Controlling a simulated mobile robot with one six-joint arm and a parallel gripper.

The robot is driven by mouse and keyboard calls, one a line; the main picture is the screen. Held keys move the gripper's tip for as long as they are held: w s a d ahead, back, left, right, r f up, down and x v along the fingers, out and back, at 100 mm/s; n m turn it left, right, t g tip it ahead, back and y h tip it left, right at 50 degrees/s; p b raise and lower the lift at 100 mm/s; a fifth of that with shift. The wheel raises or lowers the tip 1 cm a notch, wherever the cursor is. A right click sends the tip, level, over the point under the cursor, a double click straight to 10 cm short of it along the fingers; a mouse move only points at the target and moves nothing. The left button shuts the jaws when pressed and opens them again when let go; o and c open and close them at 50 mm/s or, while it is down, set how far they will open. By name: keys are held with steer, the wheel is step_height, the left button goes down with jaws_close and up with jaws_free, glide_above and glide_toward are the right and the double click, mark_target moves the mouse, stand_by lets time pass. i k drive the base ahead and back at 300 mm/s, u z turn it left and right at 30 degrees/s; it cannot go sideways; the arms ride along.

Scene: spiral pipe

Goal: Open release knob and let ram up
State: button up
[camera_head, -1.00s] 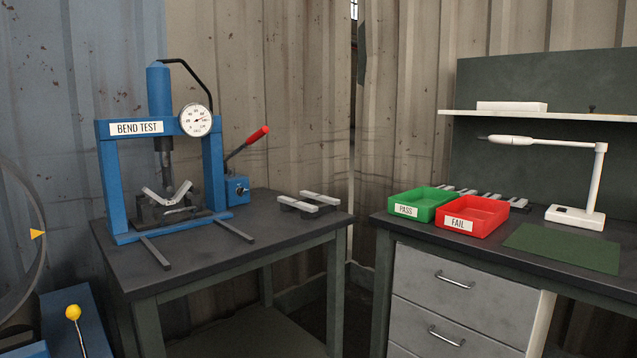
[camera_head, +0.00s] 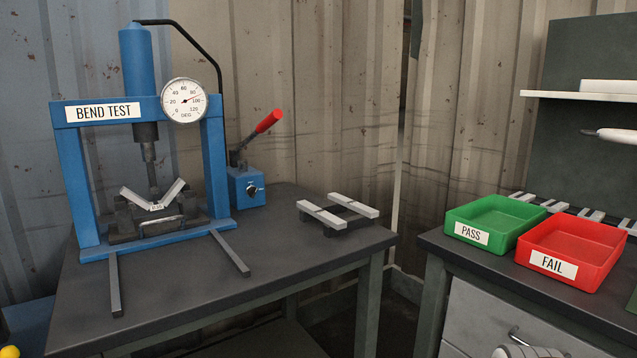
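The blue bend test press (camera_head: 75,165) stands on the dark table at the left. Its ram (camera_head: 150,165) points down at a bent, V-shaped metal strip (camera_head: 172,192) lying on the die (camera_head: 125,222); the tip appears to be at the bend. The gauge (camera_head: 184,100) needle points to the upper right, near 100. The blue pump unit (camera_head: 240,186) right of the press carries a small black knob (camera_head: 252,188) on its front. Its red-handled lever (camera_head: 268,121) is tilted up to the right. A pale rounded part at the bottom edge may be my gripper (camera_head: 527,351); its fingers cannot be made out.
Two flat strips (camera_head: 322,215) rest on a stand on the table, right of the pump. A green PASS tray (camera_head: 490,220) and a red FAIL tray (camera_head: 570,250) stand on the right bench. Two bars (camera_head: 229,252) extend from the press front. Table space before the pump is clear.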

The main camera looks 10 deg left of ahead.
mark_target(252, 191)
steer(key=u, duration=0.5)
steer(key=i, duration=0.8)
steer(key=u, duration=0.6)
steer(key=k, duration=0.95)
steer(key=u, duration=0.2)
steer(key=i, duration=0.95)
steer(key=z, duration=0.1)
